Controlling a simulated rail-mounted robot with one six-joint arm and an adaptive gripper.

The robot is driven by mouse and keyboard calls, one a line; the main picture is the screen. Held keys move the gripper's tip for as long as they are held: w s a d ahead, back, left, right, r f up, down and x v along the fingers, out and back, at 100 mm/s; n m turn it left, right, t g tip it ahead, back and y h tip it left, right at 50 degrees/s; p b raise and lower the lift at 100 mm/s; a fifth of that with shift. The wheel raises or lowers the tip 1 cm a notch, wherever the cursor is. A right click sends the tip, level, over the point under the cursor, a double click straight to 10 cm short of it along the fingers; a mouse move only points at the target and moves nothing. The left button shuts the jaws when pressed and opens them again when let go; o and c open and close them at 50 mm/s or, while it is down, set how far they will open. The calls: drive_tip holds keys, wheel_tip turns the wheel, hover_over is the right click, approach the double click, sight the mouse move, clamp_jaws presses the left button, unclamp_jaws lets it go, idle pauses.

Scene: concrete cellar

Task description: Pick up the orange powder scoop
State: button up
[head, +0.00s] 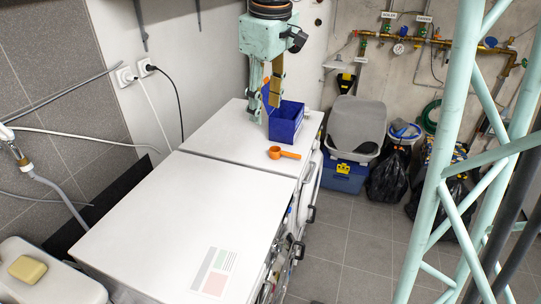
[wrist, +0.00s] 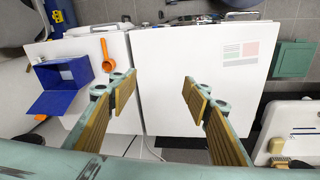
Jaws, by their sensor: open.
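The orange powder scoop (head: 284,153) lies on the white machine top in front of a blue box, near the right edge. It also shows in the wrist view (wrist: 104,46), left of my gripper and apart from it. My gripper (head: 265,108) is above the far machine top, beside the blue box in the picture, with its fingers pointing down. In the wrist view my gripper (wrist: 154,84) has its two fingers wide apart, with only white top and the seam between them. The scoop is fully visible in both views.
The blue box (head: 288,125) stands with its lid open close behind the scoop. The near white machine top (head: 190,215) is clear except for a printed label (head: 214,272). A green lattice column (head: 470,150) rises at right. Bins and bags stand on the floor beyond.

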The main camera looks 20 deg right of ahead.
drive_tip(key=w+d+f+n+p, duration=0.1)
drive_tip(key=w+d+f, duration=0.15)
drive_tip(key=w, duration=0.25)
drive_tip(key=w+d+f+n+g+p, duration=0.1)
drive_tip(key=w+d+f+p, duration=0.15)
drive_tip(key=w, duration=0.25)
drive_tip(key=w+d+f+n+p, duration=0.1)
drive_tip(key=w+d+f, duration=0.15)
drive_tip(key=w, duration=0.25)
drive_tip(key=w+d+f+n+p, duration=0.1)
drive_tip(key=w+d+f, duration=0.1)
drive_tip(key=f, duration=0.3)
drive_tip(key=w+d+f+n+p, duration=0.1)
drive_tip(key=w+d+f, duration=0.2)
drive_tip(key=w+f, duration=0.2)
drive_tip(key=w+d+f+n+g+p, duration=0.1)
drive_tip(key=w+d+f, duration=0.2)
drive_tip(key=f, duration=0.3)
drive_tip(key=shift+w+n+p, duration=0.4)
drive_tip(key=shift+w, duration=0.2)
drive_tip(key=shift+a+f, duration=0.1)
drive_tip(key=shift+f, duration=0.05)
hover_over(274, 151)
drive_tip(key=s+a, duration=0.1)
drive_tip(key=s, duration=0.1)
drive_tip(key=shift+f, duration=4.15)
drive_tip(key=shift+f, duration=0.15)
drive_tip(key=shift+d+f, duration=0.1)
drive_tip(key=shift+f, duration=2.35)
drive_tip(key=shift+c, duration=0.5)
